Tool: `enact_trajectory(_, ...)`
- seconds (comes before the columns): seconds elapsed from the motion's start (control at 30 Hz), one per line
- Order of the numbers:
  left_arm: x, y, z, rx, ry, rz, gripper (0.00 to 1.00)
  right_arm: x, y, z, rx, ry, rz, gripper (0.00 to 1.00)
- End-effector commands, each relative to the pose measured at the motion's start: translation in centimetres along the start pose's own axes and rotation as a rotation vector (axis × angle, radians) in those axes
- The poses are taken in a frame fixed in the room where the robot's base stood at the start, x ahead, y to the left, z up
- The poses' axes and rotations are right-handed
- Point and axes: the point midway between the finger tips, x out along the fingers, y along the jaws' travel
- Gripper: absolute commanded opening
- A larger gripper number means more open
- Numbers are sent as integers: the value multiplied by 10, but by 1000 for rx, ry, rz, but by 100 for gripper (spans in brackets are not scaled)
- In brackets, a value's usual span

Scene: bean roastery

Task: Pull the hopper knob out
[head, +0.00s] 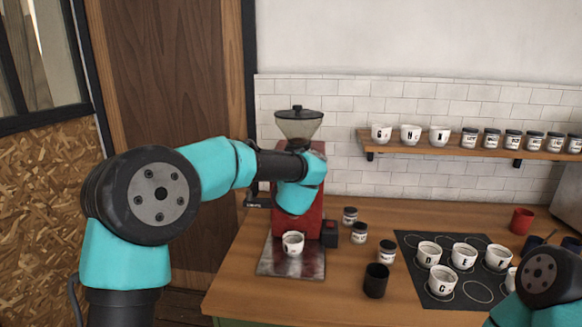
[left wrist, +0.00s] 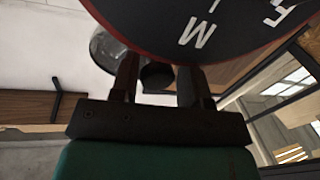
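The red grinder (head: 311,212) stands at the left of the counter with a smoky hopper (head: 298,124) under a dark lid. My left arm reaches across its front, and its wrist hides the knob and the fingers in the head view. In the left wrist view a dark round knob (left wrist: 157,74) sits between the two fingers of my left gripper (left wrist: 160,78). The fingers are apart, close on either side of the knob; whether they press on it I cannot tell. My right gripper is outside both views.
A large black disc with white letters (left wrist: 205,25) is close above the fingers. A white lettered cup (head: 293,243) stands on the grinder's metal tray (head: 290,268). Several small jars and a black cup (head: 375,281) stand to its right, then a dark mat (head: 410,242) with several cups.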

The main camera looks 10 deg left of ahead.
Motion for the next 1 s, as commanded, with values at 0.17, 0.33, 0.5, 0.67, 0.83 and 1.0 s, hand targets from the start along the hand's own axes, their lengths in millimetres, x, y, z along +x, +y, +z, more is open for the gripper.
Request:
enact_trajectory(0.17,0,0,0,1,1,1,57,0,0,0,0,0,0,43)
enact_trajectory(0.33,1,0,0,1,1,2,57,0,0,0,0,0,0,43)
enact_trajectory(0.5,-4,1,-1,1,2,2,57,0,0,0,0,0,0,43)
enact_trajectory(0.67,-19,1,-2,0,2,3,57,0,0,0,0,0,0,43)
enact_trajectory(0.83,-48,1,-1,2,1,4,57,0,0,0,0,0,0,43)
enact_trajectory(1.0,-81,1,-1,0,1,4,57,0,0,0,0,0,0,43)
